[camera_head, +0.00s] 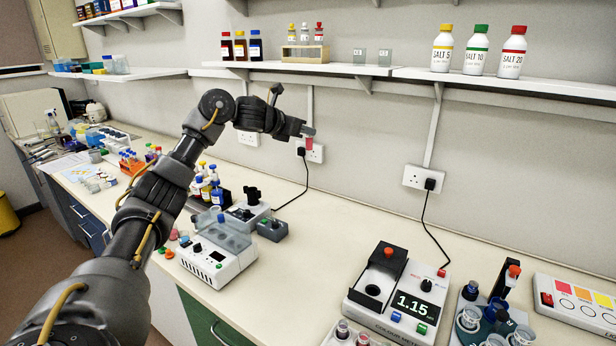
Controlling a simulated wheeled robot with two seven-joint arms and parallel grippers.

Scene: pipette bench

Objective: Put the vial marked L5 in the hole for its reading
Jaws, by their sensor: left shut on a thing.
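My left gripper (305,131) is raised in front of the wall, above the bench. It is shut on a small vial (309,144) with pinkish-red contents, held clear of everything. No mark on the vial can be read at this size. A white block (590,302) at the right edge carries yellow, orange and red swatches with a row of round holes below them. The colour meter (393,298) reads 1.15, and its dark lid stands up behind a round well. My right gripper is not in view.
More capped vials (342,331) stand at the front edge, below the meter. A dark stand with clear cups (469,318) sits between the meter and the swatch block. A white machine (216,252) is at centre left. The bench between it and the meter is clear.

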